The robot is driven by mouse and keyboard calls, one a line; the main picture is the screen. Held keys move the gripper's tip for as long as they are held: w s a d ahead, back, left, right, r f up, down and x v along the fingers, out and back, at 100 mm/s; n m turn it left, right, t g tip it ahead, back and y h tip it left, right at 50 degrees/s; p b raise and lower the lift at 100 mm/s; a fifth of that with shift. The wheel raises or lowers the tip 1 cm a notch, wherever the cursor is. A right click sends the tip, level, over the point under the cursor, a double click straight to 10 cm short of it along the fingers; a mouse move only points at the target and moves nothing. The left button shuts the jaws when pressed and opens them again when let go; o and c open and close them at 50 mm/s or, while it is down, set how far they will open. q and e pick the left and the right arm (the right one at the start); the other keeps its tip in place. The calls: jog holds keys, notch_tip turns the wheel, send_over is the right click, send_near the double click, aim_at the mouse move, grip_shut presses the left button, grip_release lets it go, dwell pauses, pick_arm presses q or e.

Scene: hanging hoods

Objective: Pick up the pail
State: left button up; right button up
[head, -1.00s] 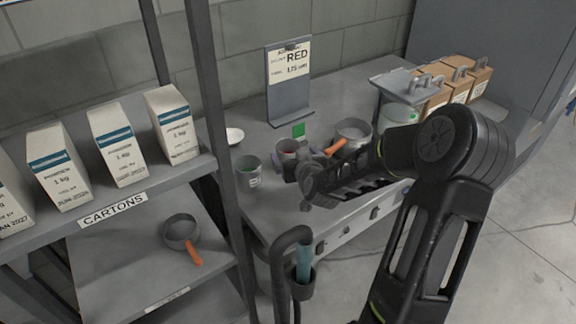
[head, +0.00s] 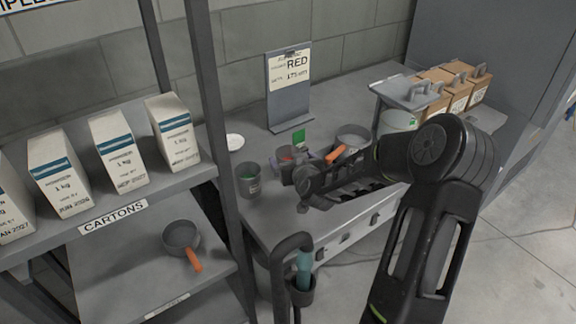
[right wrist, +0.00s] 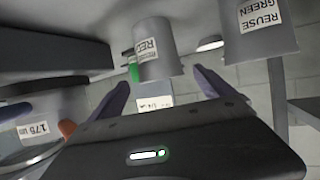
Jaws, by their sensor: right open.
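Two grey pails stand on the grey bench in the head view. One pail (head: 249,181) is green inside; the other pail (head: 286,153) is red inside and partly hidden by my right gripper (head: 281,167). The right wrist view is upside down and shows the nearer pail (right wrist: 158,52) with a partly readable "REU" label, and the "REUSE GREEN" pail (right wrist: 258,28) to its right. My right gripper (right wrist: 163,97) is open, its two bluish fingers spread on either side of the nearer pail's line. Contact cannot be told. My left gripper is not in view.

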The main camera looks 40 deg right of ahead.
aim_at(285, 152)
jog(key=shift+p+x, duration=0.7)
jog(key=shift+x, duration=1.85)
jog(key=c, duration=1.6)
